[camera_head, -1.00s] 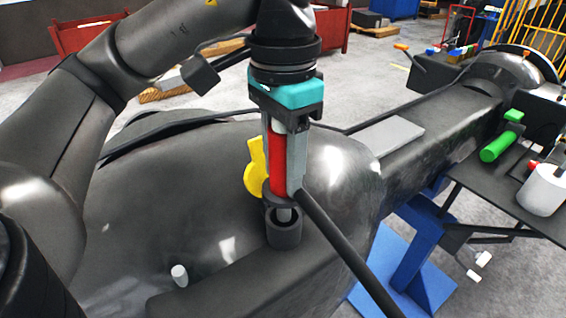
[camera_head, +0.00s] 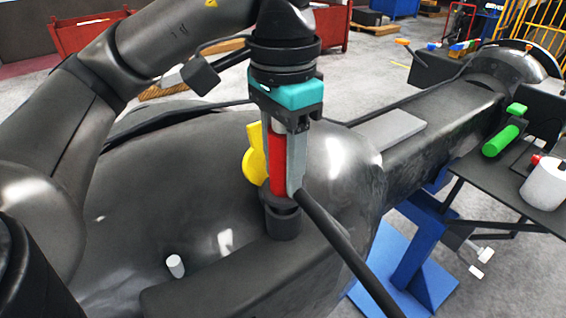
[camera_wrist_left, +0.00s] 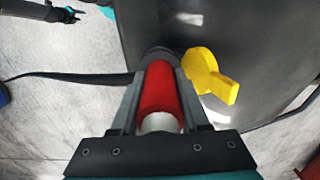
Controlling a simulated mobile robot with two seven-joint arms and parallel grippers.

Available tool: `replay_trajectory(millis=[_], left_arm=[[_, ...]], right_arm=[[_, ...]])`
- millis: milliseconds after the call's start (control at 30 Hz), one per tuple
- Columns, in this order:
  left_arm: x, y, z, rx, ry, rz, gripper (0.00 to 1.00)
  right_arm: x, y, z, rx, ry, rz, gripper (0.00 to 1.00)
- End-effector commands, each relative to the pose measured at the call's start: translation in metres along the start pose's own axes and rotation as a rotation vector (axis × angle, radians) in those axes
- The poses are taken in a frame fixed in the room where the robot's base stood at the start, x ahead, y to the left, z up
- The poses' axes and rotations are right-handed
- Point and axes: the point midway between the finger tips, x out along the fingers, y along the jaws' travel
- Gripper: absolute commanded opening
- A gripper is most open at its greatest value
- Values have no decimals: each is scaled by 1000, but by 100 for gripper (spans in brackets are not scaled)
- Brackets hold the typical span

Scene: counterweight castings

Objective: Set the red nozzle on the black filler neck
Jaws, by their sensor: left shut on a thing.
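The red nozzle (camera_head: 277,160) is upright in my left gripper (camera_head: 286,176), which is shut on it. Its dark lower collar meets the top of the black filler neck (camera_head: 283,222), with no clear gap showing. The spout is hidden, so I cannot tell how deep it sits. A black hose runs from the collar toward the lower right. In the left wrist view the red nozzle (camera_wrist_left: 160,92) lies between the fingers. A small dark gripper, seemingly my right one (camera_wrist_left: 72,14), shows at that view's upper left; its jaws are too small to read.
A yellow flap (camera_head: 254,158) stands beside the nozzle, close to my left gripper. The neck rises from a dark, glossy casting (camera_head: 190,200). A small white peg (camera_head: 175,266) stands at front left. A green cylinder (camera_head: 501,140) and a white container (camera_head: 545,184) are at right.

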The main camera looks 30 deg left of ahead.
Motion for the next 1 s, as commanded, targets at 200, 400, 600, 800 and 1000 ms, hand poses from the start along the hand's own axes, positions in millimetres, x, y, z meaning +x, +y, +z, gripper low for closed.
replay_trajectory(millis=[200,400,600,800,1000], left_arm=[[6,0,0,0,2,0,5],[11,0,0,0,2,0,5],[16,0,0,0,2,0,5],[20,0,0,0,2,0,5],[22,0,0,0,2,0,52]], right_arm=[[6,0,1,0,0,0,50],[10,0,1,-1,0,0,50],[15,0,1,0,0,0,50],[19,0,2,0,0,0,50],[21,0,2,0,0,0,50]])
